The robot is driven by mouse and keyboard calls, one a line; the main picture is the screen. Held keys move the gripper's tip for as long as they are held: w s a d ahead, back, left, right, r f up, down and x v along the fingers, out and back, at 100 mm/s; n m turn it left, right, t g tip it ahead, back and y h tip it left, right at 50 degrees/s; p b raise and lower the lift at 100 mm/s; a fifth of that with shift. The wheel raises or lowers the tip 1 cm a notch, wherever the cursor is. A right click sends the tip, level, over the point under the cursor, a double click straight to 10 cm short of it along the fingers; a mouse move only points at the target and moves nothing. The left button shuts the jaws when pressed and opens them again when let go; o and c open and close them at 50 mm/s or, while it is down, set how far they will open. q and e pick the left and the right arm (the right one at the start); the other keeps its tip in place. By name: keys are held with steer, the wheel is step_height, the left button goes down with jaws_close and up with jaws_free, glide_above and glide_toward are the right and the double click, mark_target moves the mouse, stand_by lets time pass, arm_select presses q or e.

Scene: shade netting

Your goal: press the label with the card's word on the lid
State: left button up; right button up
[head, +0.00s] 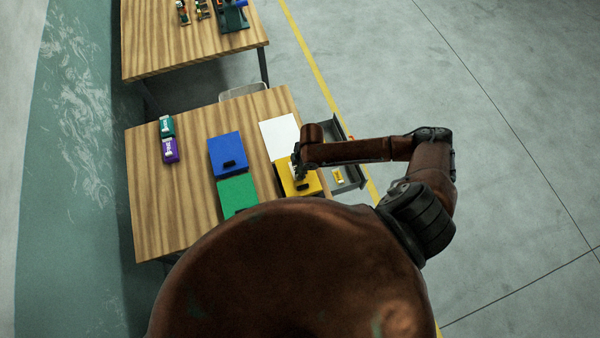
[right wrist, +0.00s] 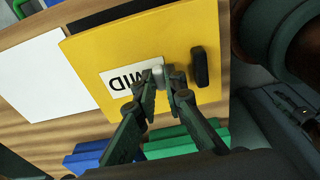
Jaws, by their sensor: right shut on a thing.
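The yellow lid (head: 305,185) lies at the near right of the table and fills the middle of the right wrist view (right wrist: 200,30). It has a dark handle (right wrist: 200,68). A white label (right wrist: 122,80) with dark letters, reading "MID" upside down, is over the lid's face. My right gripper (right wrist: 164,88) is shut on a small grey tab at the label's edge. The label looks flat against the lid, but I cannot tell whether it touches. In the head view my right gripper (head: 297,172) is partly hidden by its arm. My left gripper is out of view.
A blue box (head: 227,148) and a green box (head: 237,192) stand to the left. A blank-looking white sheet (head: 278,130) lies behind. Teal (head: 166,124) and purple (head: 170,155) items stand further left. A grey tray (head: 352,184) at right holds a yellow piece (head: 338,175).

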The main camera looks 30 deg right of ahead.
steer(key=o, duration=0.8)
steer(key=shift+c, duration=0.2)
step_height(320, 180, up, 12)
steer(key=d, duration=0.1)
steer(key=shift+s+d, duration=0.25)
steer(key=shift+d, duration=0.15)
steer(key=shift+f, duration=0.1)
